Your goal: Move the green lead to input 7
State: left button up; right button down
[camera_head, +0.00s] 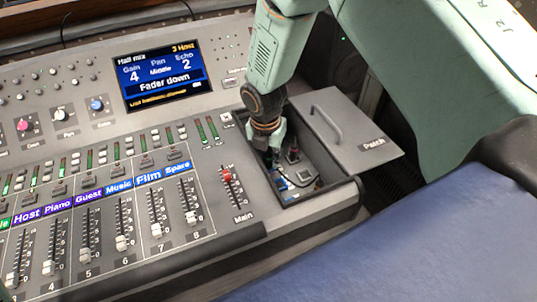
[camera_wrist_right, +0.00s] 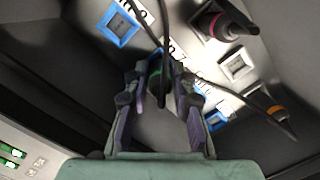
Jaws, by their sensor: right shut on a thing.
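My right gripper (camera_head: 275,155) reaches down into the open patch compartment (camera_head: 345,187) at the right of the mixing desk. In the right wrist view my right gripper (camera_wrist_right: 160,85) is shut on the green lead's plug (camera_wrist_right: 154,72), whose green band shows between the fingers. Its dark cable crosses in front of the fingers. A blue-framed socket (camera_wrist_right: 118,24) is at upper left, another (camera_wrist_right: 219,116) at lower right. The fingers hide the plug's tip, so I cannot tell if it sits in a socket. The input numbers are mostly hidden. My left gripper is not in view.
A plug with a red band (camera_wrist_right: 222,24) and one with an orange band (camera_wrist_right: 277,112) are close by, with loose cables. A grey-framed socket (camera_wrist_right: 237,66) looks empty. The open Patch lid (camera_head: 350,125) and compartment walls border the space. Faders (camera_head: 155,225) lie left.

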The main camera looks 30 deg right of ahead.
jog(key=shift+f+p, duration=0.15)
jog(key=shift+p, duration=0.25)
dwell(0.8)
jog(key=shift+s+f, duration=0.1)
jog(key=shift+s, duration=0.05)
jog(key=c, duration=1.5)
grip_release()
jog(key=shift+c, duration=0.2)
jog(key=o, duration=0.5)
jog(key=shift+w, duration=0.2)
jog(key=shift+s, duration=0.1)
notch_tip(320, 180, up, 12)
jog(key=s+a, duration=0.1)
